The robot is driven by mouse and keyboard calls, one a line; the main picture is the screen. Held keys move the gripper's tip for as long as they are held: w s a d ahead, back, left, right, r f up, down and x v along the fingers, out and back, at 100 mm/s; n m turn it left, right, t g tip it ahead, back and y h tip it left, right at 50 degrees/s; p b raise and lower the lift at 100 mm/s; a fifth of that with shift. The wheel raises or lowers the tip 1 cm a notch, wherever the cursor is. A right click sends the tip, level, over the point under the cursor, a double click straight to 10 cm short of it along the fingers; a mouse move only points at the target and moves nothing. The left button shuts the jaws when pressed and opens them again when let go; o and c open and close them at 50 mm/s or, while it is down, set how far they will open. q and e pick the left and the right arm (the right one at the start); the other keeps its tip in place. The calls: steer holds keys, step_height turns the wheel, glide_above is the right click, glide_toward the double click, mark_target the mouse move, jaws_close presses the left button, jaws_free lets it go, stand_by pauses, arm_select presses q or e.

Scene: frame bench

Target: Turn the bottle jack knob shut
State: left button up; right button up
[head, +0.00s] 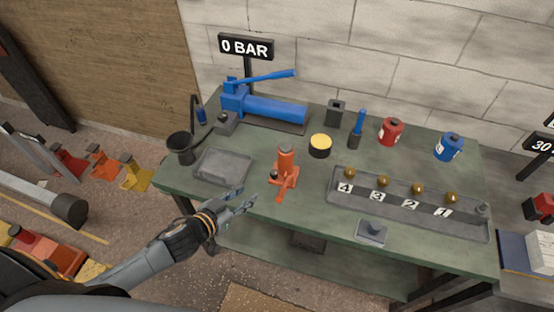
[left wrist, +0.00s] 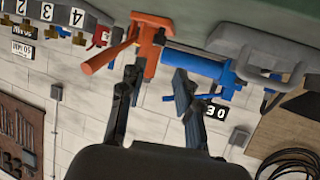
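The orange bottle jack (head: 286,160) stands upright near the front middle of the green bench, with its lever pointing toward the front edge. A small dark part (head: 274,174) shows low on its left side; I cannot tell for sure that it is the knob. My left gripper (head: 251,199) is open and empty, at the bench's front edge, left of the jack and apart from it. In the left wrist view, which is upside down, the jack (left wrist: 150,38) shows beyond the parted fingers (left wrist: 157,74). My right gripper is not in view.
A grey tray (head: 222,167) lies left of the jack, and a yellow-topped tin (head: 320,146) stands behind it. A blue hydraulic pump (head: 268,107) is at the back under a "0 BAR" sign (head: 246,46). A numbered rack (head: 408,206) is at right. Bench between gripper and jack is clear.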

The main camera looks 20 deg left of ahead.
mark_target(272, 175)
arm_select(q)
steer(key=x, duration=0.3)
steer(key=shift+w+r+p, duration=0.15)
steer(key=shift+r+p, duration=0.05)
steer(key=shift+p, duration=0.15)
steer(key=x, duration=0.8)
steer(key=shift+w+d+f+p, duration=0.15)
steer(key=shift+w+f+p, duration=0.05)
steer(key=shift+w+p, duration=0.1)
steer(key=shift+w+d+f, duration=0.1)
steer(key=shift+w+f, duration=0.05)
steer(key=shift+w, duration=0.1)
steer(key=shift+w+d+f, duration=0.1)
steer(key=shift+w+f, duration=0.05)
steer(key=shift+w, duration=0.1)
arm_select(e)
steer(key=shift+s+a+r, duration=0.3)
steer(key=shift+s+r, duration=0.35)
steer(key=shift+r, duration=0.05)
arm_select(q)
steer(key=shift+c, duration=0.2)
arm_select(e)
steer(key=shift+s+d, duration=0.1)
arm_select(q)
jaws_close()
